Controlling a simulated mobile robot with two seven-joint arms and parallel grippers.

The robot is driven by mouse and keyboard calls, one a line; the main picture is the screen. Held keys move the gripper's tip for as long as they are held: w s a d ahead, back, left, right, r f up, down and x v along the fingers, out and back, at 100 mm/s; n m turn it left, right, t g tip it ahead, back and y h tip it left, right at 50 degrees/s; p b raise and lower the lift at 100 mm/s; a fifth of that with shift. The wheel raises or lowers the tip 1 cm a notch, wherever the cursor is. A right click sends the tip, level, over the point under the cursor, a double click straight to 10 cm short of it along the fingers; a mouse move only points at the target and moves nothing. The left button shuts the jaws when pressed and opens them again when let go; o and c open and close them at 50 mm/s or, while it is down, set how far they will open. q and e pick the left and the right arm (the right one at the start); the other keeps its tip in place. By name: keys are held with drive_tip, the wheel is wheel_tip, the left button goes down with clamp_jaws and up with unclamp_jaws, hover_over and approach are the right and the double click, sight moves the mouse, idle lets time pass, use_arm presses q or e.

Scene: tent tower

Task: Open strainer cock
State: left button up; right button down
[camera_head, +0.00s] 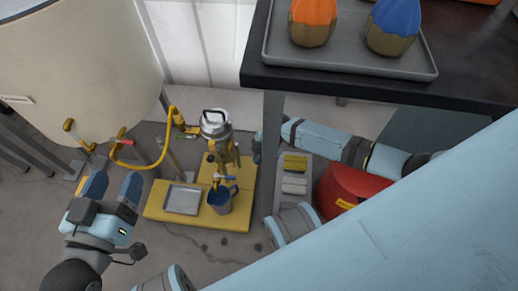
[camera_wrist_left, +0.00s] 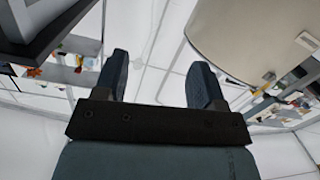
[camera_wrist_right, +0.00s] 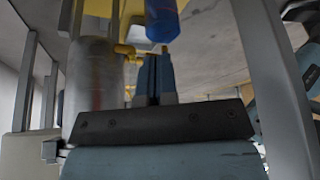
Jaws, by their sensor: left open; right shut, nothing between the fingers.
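The strainer (camera_head: 216,125) is a metal pot with a black lid handle, standing on a yellow stand over a yellow mat. A small cock with a blue handle (camera_head: 226,177) sits low on its front, above a blue mug (camera_head: 219,203). My right gripper (camera_head: 258,146) is just right of the strainer, partly hidden in the head view. In the right wrist view its fingers (camera_wrist_right: 154,75) are shut and empty, close to a yellow fitting (camera_wrist_right: 125,50) and a blue cylindrical thing. Contact cannot be told. My left gripper (camera_head: 113,182) is open and empty, left of the mat.
A large cream tank (camera_head: 80,70) stands at left, with yellow valves and a yellow hose (camera_head: 155,150) running towards the strainer. A metal tray (camera_head: 182,199) lies on the mat. A dark table (camera_head: 440,85) overhangs at right. A red container (camera_head: 355,190) stands below it.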

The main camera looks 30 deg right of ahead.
sight(227, 177)
use_arm(q)
drive_tip(key=w+m+b, duration=0.1)
drive_tip(key=b, duration=0.1)
drive_tip(key=w+a+m+t+h+b, duration=0.1)
drive_tip(key=m+b, duration=0.1)
drive_tip(key=shift+w+a+r+t, duration=0.2)
drive_tip(key=shift+r+t, duration=0.1)
drive_tip(key=shift+r, duration=0.1)
use_arm(e)
drive_tip(key=a+f, duration=0.5)
drive_tip(key=a, duration=0.1)
drive_tip(key=shift+a, duration=0.2)
use_arm(q)
drive_tip(key=shift+r, duration=0.1)
use_arm(e)
drive_tip(key=shift+r, duration=0.1)
use_arm(q)
drive_tip(key=s+n+p, duration=0.1)
drive_tip(key=d+f+n+g+p, duration=0.1)
drive_tip(key=p, duration=0.1)
drive_tip(key=shift+s+y, duration=0.3)
drive_tip(key=shift+s, duration=0.05)
use_arm(e)
drive_tip(key=shift+s+a, duration=0.35)
drive_tip(key=shift+s, duration=0.2)
drive_tip(key=shift+s+a, duration=0.3)
drive_tip(key=shift+s, duration=0.25)
drive_tip(key=shift+w, duration=0.1)
